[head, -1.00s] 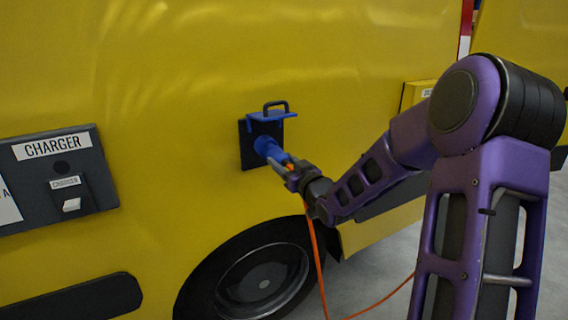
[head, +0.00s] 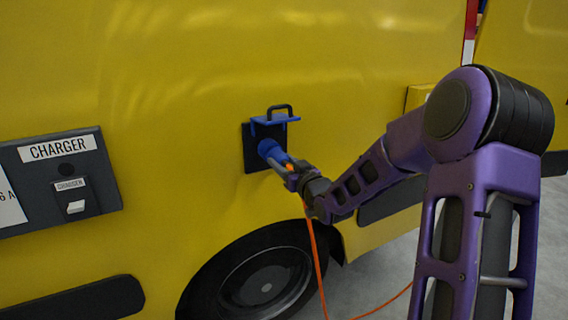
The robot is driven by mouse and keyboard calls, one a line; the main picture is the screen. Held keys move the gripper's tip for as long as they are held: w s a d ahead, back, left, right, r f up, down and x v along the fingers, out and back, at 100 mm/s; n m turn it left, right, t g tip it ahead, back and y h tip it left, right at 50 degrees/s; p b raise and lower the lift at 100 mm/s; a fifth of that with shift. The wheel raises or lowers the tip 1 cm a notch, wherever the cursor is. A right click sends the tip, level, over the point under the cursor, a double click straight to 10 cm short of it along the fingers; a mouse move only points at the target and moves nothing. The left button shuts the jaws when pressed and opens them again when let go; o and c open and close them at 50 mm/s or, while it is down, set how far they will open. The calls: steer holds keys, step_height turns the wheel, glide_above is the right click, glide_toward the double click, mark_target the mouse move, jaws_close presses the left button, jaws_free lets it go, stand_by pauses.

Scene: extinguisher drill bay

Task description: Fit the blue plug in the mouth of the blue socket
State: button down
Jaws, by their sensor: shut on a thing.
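The blue socket (head: 267,147) sits on a dark square plate on the side of a yellow van, in the middle of the head view. Its blue lid (head: 275,119) with a dark handle stands open above it. The blue plug (head: 279,158) is at the socket's mouth, in line with it. I cannot tell how deep it sits, as the two blues run together. My gripper (head: 292,172) is shut on the plug from the lower right and hides its rear end. An orange cable (head: 314,250) hangs down from the plug.
A dark charger panel (head: 60,180) with a small labelled switch box is on the left. A wheel (head: 262,285) is below the socket. The orange cable runs along the grey floor to the right. A yellow box (head: 418,97) is partly hidden behind my arm.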

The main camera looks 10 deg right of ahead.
steer(key=shift+w+a, duration=0.1)
steer(key=shift+w, duration=0.1)
steer(key=shift+c, duration=1)
jaws_free()
steer(key=shift+s, duration=0.1)
